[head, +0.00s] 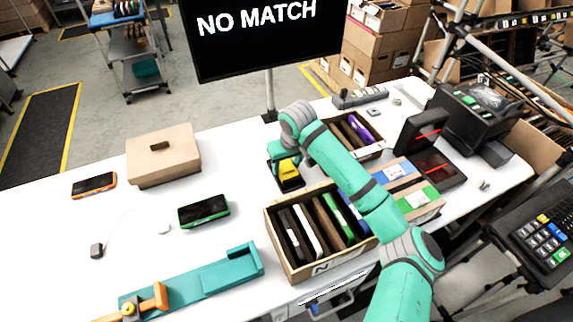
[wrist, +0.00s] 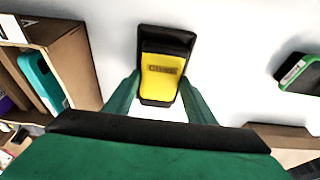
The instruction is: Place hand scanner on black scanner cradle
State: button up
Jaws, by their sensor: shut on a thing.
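The yellow and black hand scanner (head: 288,167) is at my gripper (head: 284,160) near the middle of the table. In the wrist view the scanner (wrist: 163,76) lies between the two green fingers of my gripper (wrist: 161,88), which are shut on its sides. A black base, apparently the black scanner cradle (head: 292,186), shows under and around the scanner in the head view. In the wrist view black parts border the yellow face at the top and sides. I cannot tell whether the scanner rests on the cradle or is just above it.
An open carton of upright devices (head: 272,232) stands close in front, and another carton (head: 376,152) stands to the right. A green-edged handheld (head: 204,211), a lidded cardboard box (head: 163,158) and an orange-edged handheld (head: 94,185) lie left.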

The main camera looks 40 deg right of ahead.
jog(key=o, duration=1)
jog(key=shift+f, duration=0.1)
jog(key=v, duration=1.2)
